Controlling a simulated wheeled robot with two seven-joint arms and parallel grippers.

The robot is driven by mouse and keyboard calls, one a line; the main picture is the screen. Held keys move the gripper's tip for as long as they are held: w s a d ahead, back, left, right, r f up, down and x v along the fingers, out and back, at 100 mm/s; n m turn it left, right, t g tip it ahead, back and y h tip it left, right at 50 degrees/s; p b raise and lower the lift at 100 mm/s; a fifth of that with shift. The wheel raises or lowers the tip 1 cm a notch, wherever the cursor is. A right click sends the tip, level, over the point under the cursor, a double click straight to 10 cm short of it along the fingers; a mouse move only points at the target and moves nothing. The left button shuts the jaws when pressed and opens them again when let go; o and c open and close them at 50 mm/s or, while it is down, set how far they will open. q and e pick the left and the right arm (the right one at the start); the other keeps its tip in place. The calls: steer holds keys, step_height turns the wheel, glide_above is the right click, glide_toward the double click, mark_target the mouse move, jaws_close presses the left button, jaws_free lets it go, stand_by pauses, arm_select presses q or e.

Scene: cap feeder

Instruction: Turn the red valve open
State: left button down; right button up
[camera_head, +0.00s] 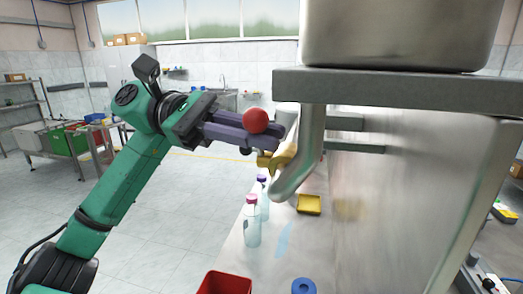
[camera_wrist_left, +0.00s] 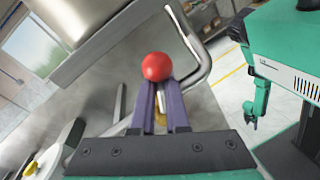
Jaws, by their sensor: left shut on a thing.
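The red valve shows as a round red ball knob (camera_head: 255,120) beside the bent steel pipe under the metal hopper. It also shows in the left wrist view (camera_wrist_left: 157,67), at the tips of the purple fingers. My left gripper (camera_head: 266,136) reaches in from the left and is shut at the knob, with the ball standing above the fingers. The fingers hide whatever stem lies below the ball. A yellow-brass fitting (camera_head: 277,158) shows just beyond the fingertips.
The steel pipe (camera_head: 300,165) and hopper shelf (camera_head: 400,86) stand close right of the gripper. Below, the bench holds clear bottles (camera_head: 252,222), a yellow tray (camera_head: 309,204), a red bin (camera_head: 226,283) and a blue ring (camera_head: 303,286). Open floor lies left.

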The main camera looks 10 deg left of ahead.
arm_select(q)
steer(key=shift+s+a+m+b, duration=0.1)
steer(key=shift+s+m+b, duration=0.2)
steer(key=shift+m+b, duration=0.25)
steer(key=shift+r, duration=0.1)
steer(key=c, duration=0.9)
jaws_free()
steer(key=shift+o, duration=0.2)
steer(key=shift+s, duration=0.15)
steer(key=shift+f, duration=0.2)
